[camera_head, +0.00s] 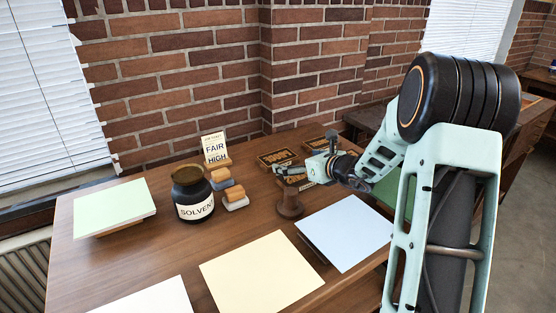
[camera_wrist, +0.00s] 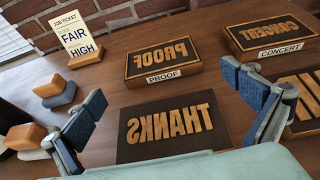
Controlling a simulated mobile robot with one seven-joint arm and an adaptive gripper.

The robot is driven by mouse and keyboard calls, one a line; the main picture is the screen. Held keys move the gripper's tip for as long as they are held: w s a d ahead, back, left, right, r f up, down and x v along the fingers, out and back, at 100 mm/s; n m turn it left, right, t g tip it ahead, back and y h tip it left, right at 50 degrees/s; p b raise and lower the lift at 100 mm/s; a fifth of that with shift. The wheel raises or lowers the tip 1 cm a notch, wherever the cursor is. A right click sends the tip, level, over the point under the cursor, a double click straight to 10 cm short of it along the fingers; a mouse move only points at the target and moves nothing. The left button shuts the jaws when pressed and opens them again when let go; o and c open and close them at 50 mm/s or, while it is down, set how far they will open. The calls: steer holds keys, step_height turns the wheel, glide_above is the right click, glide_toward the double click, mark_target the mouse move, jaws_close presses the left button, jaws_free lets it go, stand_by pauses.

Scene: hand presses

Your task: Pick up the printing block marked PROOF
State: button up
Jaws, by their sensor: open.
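The PROOF block (camera_wrist: 162,62) lies flat on the table in the wrist view, a dark block with raised tan mirrored letters and a white PROOF label on its near edge. In the head view it appears to be the back-left block (camera_head: 277,157), its letters too small to read. My gripper (camera_wrist: 163,82) is open and empty, its two blue-grey fingers spread wide. In the wrist view the fingers frame the THANKS block (camera_wrist: 172,124), and the PROOF block shows beyond it. In the head view my gripper (camera_head: 302,172) is just in front of the back blocks.
A CONCERT block (camera_wrist: 272,36) lies right of PROOF, and another block (camera_wrist: 306,88) is partly hidden by the right finger. The job ticket (camera_head: 215,147) reads FAIR HIGH. A solvent jar (camera_head: 192,195), two orange-topped blocks and a brown turned post (camera_head: 290,206) stand left and front. Paper stacks lie nearer.

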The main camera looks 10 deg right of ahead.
mark_target(277, 155)
steer(key=x, duration=0.9)
steer(key=shift+w+a, duration=0.1)
steer(key=shift+w, duration=0.05)
steer(key=c, duration=1)
steer(key=shift+r, duration=0.15)
steer(key=shift+c, duration=0.7)
